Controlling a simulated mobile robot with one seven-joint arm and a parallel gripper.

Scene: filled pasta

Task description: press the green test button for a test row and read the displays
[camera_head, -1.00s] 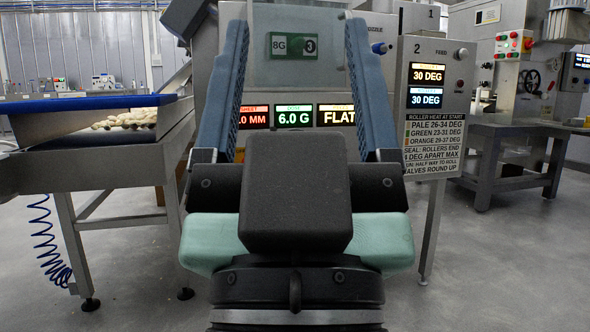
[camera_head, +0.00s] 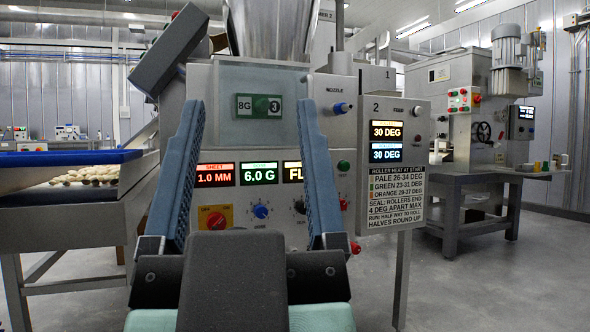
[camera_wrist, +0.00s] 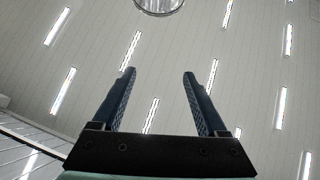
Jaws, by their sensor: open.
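The grey machine front (camera_head: 290,235) stands ahead, beyond my gripper (camera_head: 250,108). My gripper is open and empty, with two blue ribbed fingers pointing up. It also shows in the wrist view (camera_wrist: 159,74). A green button (camera_head: 343,166) sits at the right of the machine front, beside the right finger; its label cannot be read. The sheet display (camera_head: 215,175) reads 1.0 MM. The dose display (camera_head: 259,173) reads 6.0 G. A third display (camera_head: 292,172) shows FL, the rest hidden by the right finger. The two roller displays (camera_head: 386,130) (camera_head: 386,153) each read 30 DEG.
A rule card (camera_head: 396,200) lists roller heat ranges: pale 26-34, green 23-31, orange 29-37. A red knob (camera_head: 215,219) and blue knob (camera_head: 260,211) sit below. A blue-edged conveyor (camera_head: 70,158) stands left.

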